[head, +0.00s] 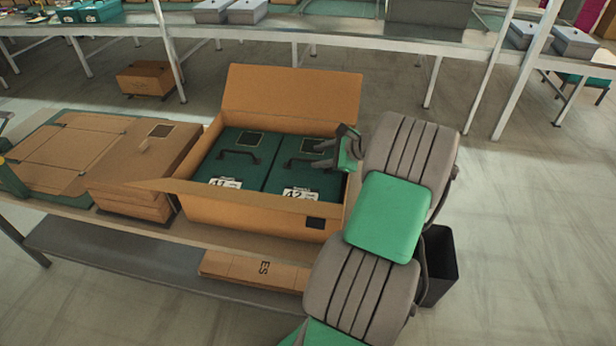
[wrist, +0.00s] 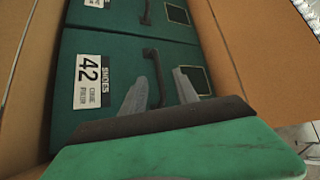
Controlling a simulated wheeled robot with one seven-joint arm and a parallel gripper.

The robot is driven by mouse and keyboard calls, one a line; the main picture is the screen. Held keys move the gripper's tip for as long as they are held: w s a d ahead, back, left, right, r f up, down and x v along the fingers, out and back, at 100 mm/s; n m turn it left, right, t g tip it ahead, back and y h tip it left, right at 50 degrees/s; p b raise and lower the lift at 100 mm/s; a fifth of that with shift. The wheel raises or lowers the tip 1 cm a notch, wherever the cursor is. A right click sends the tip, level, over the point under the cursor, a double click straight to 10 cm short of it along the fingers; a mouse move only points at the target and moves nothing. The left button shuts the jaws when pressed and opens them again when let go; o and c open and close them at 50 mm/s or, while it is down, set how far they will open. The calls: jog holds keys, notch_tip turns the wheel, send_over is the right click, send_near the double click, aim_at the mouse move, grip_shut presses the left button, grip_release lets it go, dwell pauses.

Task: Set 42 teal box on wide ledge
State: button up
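The teal 42 box (head: 282,178) lies in the right half of an open cardboard carton (head: 262,211), label toward the front and dark handle on top. In the wrist view the 42 box (wrist: 115,101) fills the middle, with its handle (wrist: 154,76) near my fingers. My gripper (head: 321,155) is over the right part of this box. In the wrist view its two grey fingers (wrist: 160,88) are spread, one on each side of the handle's near end. I cannot tell whether they touch the box. I cannot tell which surface is the wide ledge.
A teal 41 box (head: 218,165) lies beside it on the left. The carton's raised flap (head: 290,95) stands behind. Closed cartons (head: 140,165) are on the bench to the left. A long metal bench (head: 330,32) with grey and teal boxes runs along the back. A black bin (head: 440,265) stands right.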

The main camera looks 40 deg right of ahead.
aim_at(311, 161)
jog(key=x, duration=0.5)
jog(key=shift+s+f, duration=0.15)
jog(key=shift+f, duration=0.1)
grip_shut()
dwell(0.9)
jog(key=shift+d+r, duration=0.1)
jog(key=shift+r, duration=0.05)
